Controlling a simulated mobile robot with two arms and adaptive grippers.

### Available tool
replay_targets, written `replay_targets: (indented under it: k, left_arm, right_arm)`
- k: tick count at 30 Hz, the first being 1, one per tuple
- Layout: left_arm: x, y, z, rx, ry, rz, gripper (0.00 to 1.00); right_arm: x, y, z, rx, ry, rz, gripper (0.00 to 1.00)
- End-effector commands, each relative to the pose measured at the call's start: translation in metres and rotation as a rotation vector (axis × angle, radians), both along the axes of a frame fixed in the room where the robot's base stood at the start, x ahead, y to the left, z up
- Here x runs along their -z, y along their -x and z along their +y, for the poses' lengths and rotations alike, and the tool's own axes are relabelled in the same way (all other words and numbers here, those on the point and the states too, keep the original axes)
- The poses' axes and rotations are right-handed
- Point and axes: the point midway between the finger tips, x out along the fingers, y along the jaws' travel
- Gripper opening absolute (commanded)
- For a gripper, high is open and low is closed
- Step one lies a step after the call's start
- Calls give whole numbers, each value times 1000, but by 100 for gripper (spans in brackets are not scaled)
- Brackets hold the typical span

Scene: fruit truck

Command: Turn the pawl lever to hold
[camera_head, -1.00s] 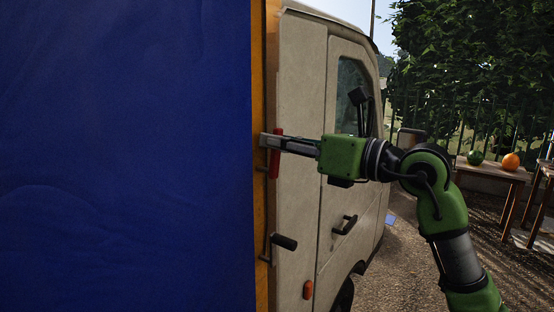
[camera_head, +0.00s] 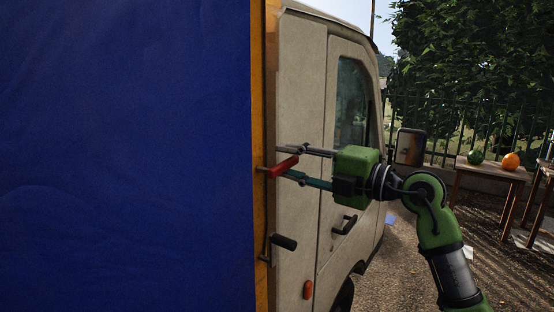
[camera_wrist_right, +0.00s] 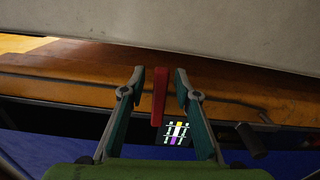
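The red pawl lever (camera_head: 284,166) sits on the orange edge post of the truck, slanting up to the right in the head view. In the right wrist view the red lever (camera_wrist_right: 159,95) stands between the two fingers, with a gap on each side. My right gripper (camera_head: 284,161) is open, with one finger above the lever and one below it. In the wrist view the open right gripper (camera_wrist_right: 159,82) shows its tips near the lever's far end. A small dark label with coloured marks (camera_wrist_right: 177,134) lies beside the lever. My left gripper is not in view.
A black crank handle (camera_head: 285,242) sticks out below the lever. The blue tarpaulin (camera_head: 125,150) fills the left side, and the pale cab (camera_head: 302,100) with its door handle (camera_head: 345,225) stands behind the gripper. A table (camera_head: 490,171) with fruit is at the right.

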Motion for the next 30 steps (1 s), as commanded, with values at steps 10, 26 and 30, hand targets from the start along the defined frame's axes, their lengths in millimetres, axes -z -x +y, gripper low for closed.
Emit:
replay_targets:
  k: [10,26,30]
  left_arm:
    - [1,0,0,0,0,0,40]
    - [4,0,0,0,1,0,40]
    - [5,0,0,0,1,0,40]
  right_arm:
    - [1,5,-8,1,3,-1,29]
    - [1,30,-42,1,4,-2,29]
    - [1,37,-51,0,5,-3,29]
